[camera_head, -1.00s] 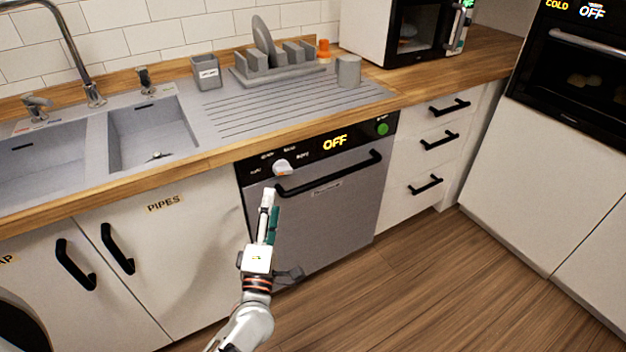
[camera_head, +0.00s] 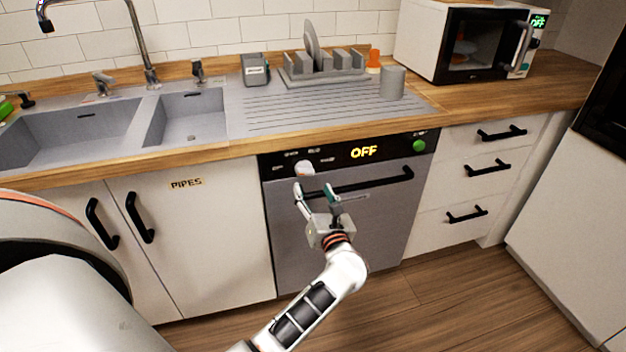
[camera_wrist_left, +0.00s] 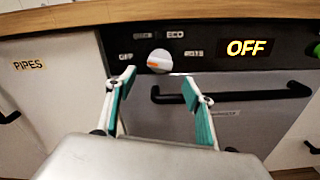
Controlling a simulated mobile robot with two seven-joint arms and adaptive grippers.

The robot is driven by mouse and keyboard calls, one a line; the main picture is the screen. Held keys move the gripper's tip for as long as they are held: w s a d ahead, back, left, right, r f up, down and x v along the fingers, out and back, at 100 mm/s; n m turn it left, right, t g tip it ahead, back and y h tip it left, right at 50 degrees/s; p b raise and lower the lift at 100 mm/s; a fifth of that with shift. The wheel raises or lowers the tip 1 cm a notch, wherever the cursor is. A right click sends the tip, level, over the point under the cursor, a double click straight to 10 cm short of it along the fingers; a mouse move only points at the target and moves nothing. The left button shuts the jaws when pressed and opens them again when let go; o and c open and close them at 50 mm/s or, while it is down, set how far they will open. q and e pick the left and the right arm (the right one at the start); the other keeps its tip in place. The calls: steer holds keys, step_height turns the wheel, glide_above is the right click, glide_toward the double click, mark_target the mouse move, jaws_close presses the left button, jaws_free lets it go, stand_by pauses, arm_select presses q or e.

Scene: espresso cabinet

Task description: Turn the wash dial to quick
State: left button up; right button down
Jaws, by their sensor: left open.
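The wash dial (camera_head: 305,168) is a white round knob with an orange mark on the dishwasher's black panel (camera_head: 341,157). Small labels surround it, and the display reads OFF in yellow. In the left wrist view the dial (camera_wrist_left: 159,61) shows ahead, between and beyond the fingertips, with its orange mark toward the lower left; ECO is readable above it. My left gripper (camera_head: 313,189) is open and empty, just below and in front of the dial, apart from it as far as I can see. Its teal-padded fingers also show in the left wrist view (camera_wrist_left: 158,85). My right gripper is not in view.
The wooden counter edge (camera_head: 240,148) overhangs above. A green button (camera_head: 419,146) sits at the panel's right. Floor (camera_head: 450,290) at right is clear.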

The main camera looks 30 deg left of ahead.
mark_target(306, 175)
arm_select(q)
steer(key=x, duration=0.6)
steer(key=shift+w+a, duration=0.15)
steer(key=shift+a, duration=0.05)
steer(key=c, duration=1.1)
